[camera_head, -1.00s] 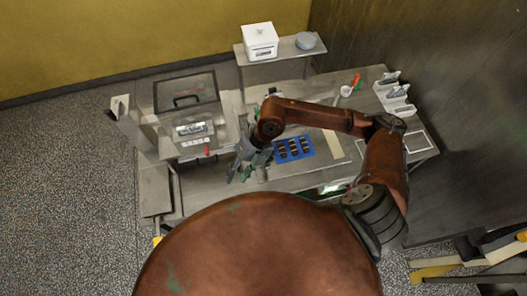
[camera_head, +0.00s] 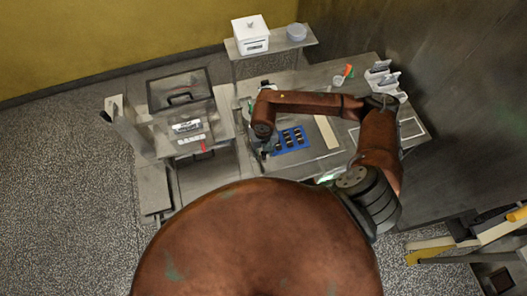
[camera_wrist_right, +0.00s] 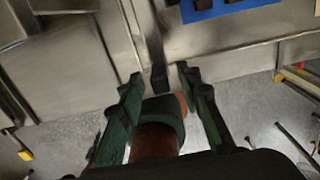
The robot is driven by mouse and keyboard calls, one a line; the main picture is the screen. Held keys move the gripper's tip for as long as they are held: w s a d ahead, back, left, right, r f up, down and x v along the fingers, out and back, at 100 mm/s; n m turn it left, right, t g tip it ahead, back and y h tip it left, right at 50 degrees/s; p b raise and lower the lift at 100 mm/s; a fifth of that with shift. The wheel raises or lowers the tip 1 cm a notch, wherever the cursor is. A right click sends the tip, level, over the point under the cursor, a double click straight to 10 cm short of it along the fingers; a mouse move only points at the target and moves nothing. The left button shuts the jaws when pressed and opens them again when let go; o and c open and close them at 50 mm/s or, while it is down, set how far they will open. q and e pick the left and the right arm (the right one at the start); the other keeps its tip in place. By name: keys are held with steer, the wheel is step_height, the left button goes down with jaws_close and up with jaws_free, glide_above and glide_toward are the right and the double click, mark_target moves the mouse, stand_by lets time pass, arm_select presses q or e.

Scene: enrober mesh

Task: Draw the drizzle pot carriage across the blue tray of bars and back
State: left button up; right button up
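The blue tray (camera_head: 305,147) holds several dark bars and lies on the steel table; part of it shows at the top of the right wrist view (camera_wrist_right: 205,12). My right gripper (camera_head: 267,149) is at the tray's left edge, small and partly hidden by its arm. In the right wrist view my right gripper (camera_wrist_right: 161,77) is open, with its two dark green fingers apart. A narrow metal bar with a dark end (camera_wrist_right: 158,78) reaches between the fingertips; I cannot tell whether it touches them. I cannot clearly make out the drizzle pot carriage. My left gripper is not in view.
A machine with a dark-framed lid (camera_head: 180,90) stands left of the tray. A white box (camera_head: 250,36) and a grey bowl (camera_head: 296,32) sit on a raised back shelf. A white rack (camera_head: 384,80) stands at the back right. A pale strip (camera_head: 326,132) lies right of the tray.

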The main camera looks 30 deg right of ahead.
jaws_close()
stand_by(0.4)
stand_by(0.4)
